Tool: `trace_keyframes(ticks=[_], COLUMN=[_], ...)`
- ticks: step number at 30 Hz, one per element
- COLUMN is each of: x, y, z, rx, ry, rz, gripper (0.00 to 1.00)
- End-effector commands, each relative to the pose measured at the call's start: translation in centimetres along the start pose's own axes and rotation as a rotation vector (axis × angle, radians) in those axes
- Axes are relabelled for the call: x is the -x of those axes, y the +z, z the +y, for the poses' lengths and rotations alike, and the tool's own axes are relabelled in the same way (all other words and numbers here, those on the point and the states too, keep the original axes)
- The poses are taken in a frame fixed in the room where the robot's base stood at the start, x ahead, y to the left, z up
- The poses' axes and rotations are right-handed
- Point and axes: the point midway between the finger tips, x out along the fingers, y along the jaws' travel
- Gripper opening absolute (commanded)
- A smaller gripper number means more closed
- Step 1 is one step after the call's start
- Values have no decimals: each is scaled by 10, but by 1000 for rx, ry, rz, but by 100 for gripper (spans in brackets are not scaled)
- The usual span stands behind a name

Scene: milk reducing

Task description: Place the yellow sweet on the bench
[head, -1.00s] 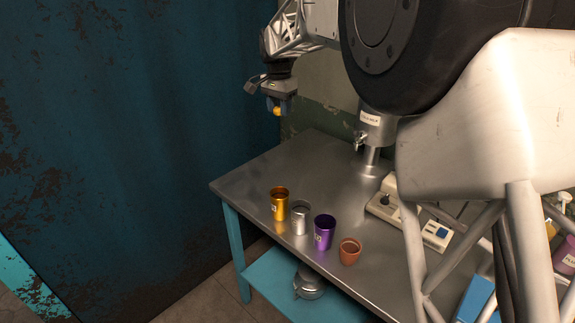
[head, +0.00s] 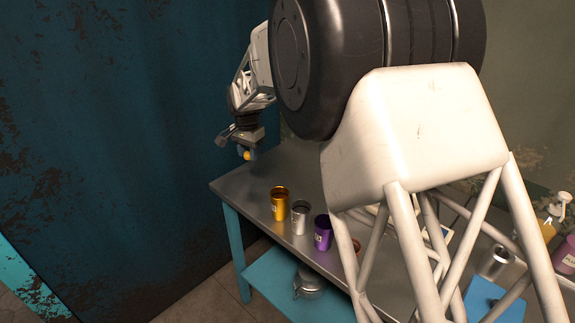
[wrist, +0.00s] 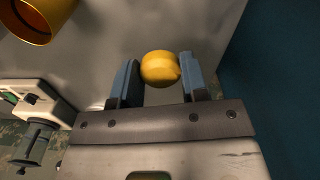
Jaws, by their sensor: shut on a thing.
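The yellow sweet (head: 247,156) is a small round yellow piece held between the fingertips of my gripper (head: 246,152). In the wrist view the yellow sweet (wrist: 160,68) sits between the two blue fingers of my gripper (wrist: 158,76), which is shut on it. The bench (head: 235,184) is a grey metal table with blue legs. In the head view the sweet appears near the bench's far left edge, raised above its surface. The exact height is hard to tell.
A gold cup (head: 279,204), a silver cup (head: 300,217) and a purple cup (head: 322,234) stand in a row on the bench. A copper cup (head: 356,246) is mostly hidden behind my arm. A dark blue wall (head: 120,150) stands left of the bench. A pot (head: 308,284) is on the lower shelf.

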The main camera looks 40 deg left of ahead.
Motion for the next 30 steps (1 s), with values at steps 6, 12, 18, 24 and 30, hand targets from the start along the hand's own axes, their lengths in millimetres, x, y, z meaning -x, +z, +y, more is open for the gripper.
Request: trace_keyframes(ticks=[6,12,18,24,30], x=[-29,-33,-33,-45,-72], y=[0,0,0,0,0], z=[0,0,0,0,0], rx=[0,0,0,0,0], ry=[0,-1,0,0,1], rz=[0,1,0,0,-1], gripper=[18,18,18,18,18])
